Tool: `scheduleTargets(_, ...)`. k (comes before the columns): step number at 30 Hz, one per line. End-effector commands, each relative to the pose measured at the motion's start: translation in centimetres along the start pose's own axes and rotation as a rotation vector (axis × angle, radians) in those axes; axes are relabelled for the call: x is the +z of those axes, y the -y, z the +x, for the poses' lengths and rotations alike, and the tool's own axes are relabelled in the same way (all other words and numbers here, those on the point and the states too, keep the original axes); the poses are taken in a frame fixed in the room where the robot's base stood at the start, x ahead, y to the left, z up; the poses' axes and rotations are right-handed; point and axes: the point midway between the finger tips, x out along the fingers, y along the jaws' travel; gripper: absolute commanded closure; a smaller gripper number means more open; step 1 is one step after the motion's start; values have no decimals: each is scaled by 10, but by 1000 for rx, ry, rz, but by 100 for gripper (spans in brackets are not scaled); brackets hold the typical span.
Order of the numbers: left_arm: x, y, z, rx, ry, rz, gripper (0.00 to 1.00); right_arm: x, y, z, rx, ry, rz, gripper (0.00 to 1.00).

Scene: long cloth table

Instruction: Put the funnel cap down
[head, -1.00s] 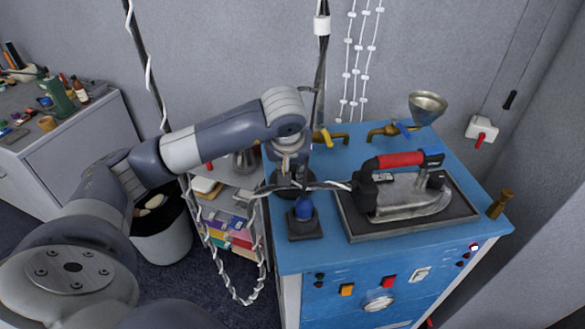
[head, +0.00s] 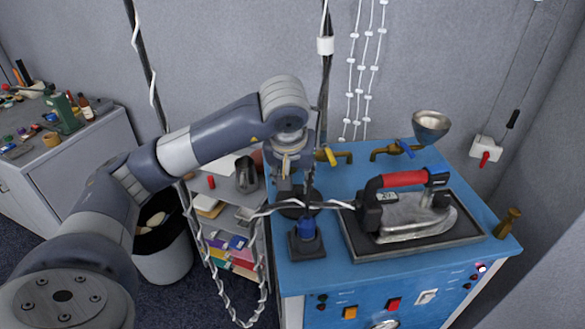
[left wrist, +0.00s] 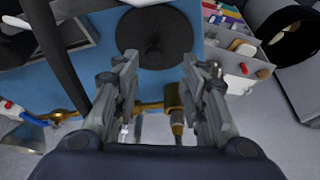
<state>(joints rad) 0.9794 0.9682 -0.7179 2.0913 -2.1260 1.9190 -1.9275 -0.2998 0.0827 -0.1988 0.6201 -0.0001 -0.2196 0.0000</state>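A metal funnel (head: 431,125) stands upright over a brass tap at the back right of the blue worktop; its edge also shows in the left wrist view (left wrist: 22,137). I cannot tell any separate funnel cap apart. My left gripper (head: 296,196) is above the worktop's left side, over a round black base (left wrist: 155,35). In the left wrist view its fingers (left wrist: 158,92) are well apart, with nothing held between them. A small blue piece on a black square block (head: 306,246) stands just in front of the gripper. My right gripper is not in view.
An iron with a red handle (head: 403,180) rests on a dark tray right of the gripper. Brass taps (head: 342,157) with coloured levers line the back. A dark pole and cable run near the gripper. A shelf unit (head: 231,225) stands left.

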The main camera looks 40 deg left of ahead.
Motion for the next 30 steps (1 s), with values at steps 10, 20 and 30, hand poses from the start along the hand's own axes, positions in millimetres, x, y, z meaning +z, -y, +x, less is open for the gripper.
scheduleTargets(10, -1, 0, -54, 1, -3, 2, 61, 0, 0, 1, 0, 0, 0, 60)
scheduleTargets(20, 0, 0, -62, 0, 0, 1, 61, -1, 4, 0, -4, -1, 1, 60)
scheduleTargets(30, 0, 0, -61, 0, 1, 1, 61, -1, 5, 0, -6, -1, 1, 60)
